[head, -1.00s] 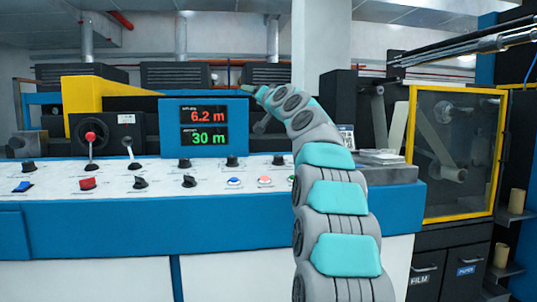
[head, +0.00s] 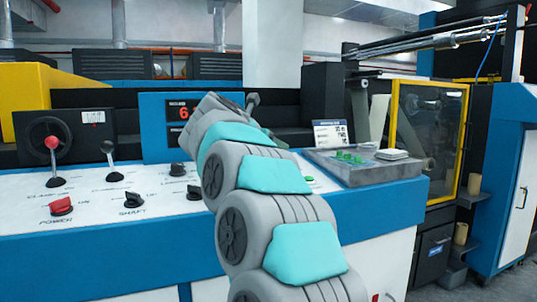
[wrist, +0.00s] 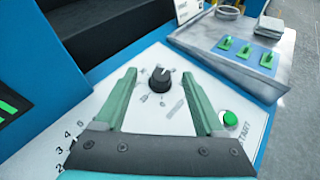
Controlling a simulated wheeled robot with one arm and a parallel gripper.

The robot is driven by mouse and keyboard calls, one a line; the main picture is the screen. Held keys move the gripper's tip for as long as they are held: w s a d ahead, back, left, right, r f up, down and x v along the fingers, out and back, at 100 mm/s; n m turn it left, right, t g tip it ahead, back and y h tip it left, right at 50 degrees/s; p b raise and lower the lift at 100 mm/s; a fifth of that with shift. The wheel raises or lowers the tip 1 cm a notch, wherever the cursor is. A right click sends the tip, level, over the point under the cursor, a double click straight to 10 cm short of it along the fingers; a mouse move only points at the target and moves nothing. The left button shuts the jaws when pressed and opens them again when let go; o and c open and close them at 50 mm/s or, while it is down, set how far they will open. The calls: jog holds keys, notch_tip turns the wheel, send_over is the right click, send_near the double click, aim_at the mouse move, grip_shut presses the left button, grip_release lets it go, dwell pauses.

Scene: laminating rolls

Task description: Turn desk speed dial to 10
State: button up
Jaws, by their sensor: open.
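In the wrist view a black dial (wrist: 159,78) with a white pointer mark stands on the white desk panel (wrist: 190,100), between and a little beyond the green fingers of my gripper (wrist: 158,75). The gripper is open, with a clear gap on both sides of the dial. The markings around this dial are too small to read.
A green START button (wrist: 229,119) is right of the fingers. A grey box (wrist: 215,55) with green switches stands beyond it, also at the head view's right (head: 375,172). A red-knobbed lever (head: 52,145), a black lever (head: 109,155) and several knobs occupy the desk's left.

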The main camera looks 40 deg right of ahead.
jog(key=shift+s+a+f, duration=0.2)
jog(key=shift+a+f, duration=0.05)
jog(key=shift+f, duration=0.45)
jog(key=shift+d+f+m+g+y, duration=0.1)
jog(key=shift+f+m+g+y, duration=0.1)
jog(key=shift+m+g+y, duration=0.1)
jog(key=p+x, duration=0.1)
jog(key=x, duration=0.6)
jog(key=shift+w+d, duration=0.15)
jog(key=shift+c, duration=0.4)
grip_shut()
